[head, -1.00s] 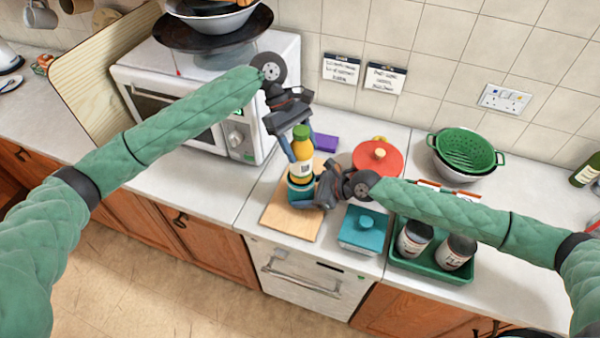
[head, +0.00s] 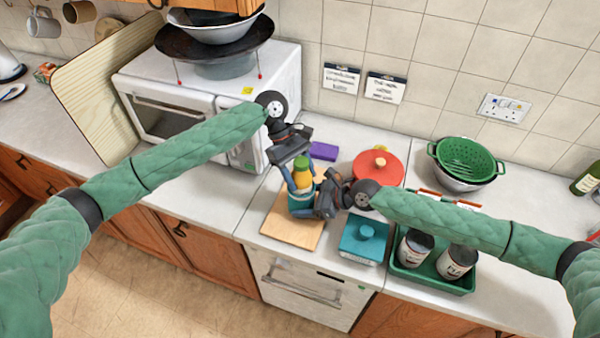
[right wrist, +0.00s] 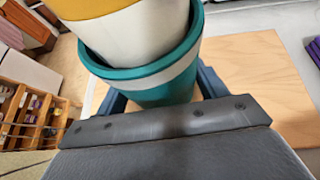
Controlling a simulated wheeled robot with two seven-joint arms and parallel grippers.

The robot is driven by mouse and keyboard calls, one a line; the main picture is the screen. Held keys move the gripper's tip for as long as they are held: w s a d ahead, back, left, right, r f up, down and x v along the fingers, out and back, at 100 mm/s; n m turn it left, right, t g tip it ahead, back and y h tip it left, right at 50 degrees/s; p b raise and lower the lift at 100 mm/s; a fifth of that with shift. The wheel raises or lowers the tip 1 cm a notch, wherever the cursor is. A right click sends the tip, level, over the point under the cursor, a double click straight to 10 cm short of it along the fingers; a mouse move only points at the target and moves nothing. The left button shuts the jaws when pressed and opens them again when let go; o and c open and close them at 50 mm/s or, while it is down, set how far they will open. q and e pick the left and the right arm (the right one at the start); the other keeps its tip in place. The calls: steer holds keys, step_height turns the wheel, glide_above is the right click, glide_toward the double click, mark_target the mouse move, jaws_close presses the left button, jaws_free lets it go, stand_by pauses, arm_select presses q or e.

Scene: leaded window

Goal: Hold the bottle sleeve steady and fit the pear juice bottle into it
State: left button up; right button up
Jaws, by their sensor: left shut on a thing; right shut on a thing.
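The pear juice bottle (head: 302,176) has a green cap and a yellow body, and stands roughly upright. My left gripper (head: 301,186) is shut on it from above and behind. The teal bottle sleeve (head: 300,205) is below, over the wooden board. My right gripper (head: 314,205) is shut on the sleeve from the right. In the right wrist view the bottle's white and yellow lower part (right wrist: 125,30) sits inside the mouth of the sleeve (right wrist: 155,95), which has a pale band. The bottle's base is hidden inside the sleeve.
The wooden board (head: 285,233) lies under the sleeve. A teal lidded box (head: 362,243), a red lidded pot (head: 378,165) and a green tray (head: 430,282) with two jars stand to the right. A purple block (head: 323,151) lies behind, and a microwave (head: 165,100) stands left.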

arm_select(q)
steer(key=shift+f, duration=0.45)
steer(key=o, duration=1.2)
steer(key=shift+o, duration=0.2)
steer(key=shift+r, duration=0.3)
steer(key=v, duration=1.2)
steer(key=shift+r, duration=0.3)
arm_select(e)
steer(key=o, duration=0.8)
steer(key=shift+o, duration=0.2)
steer(key=shift+d, duration=0.1)
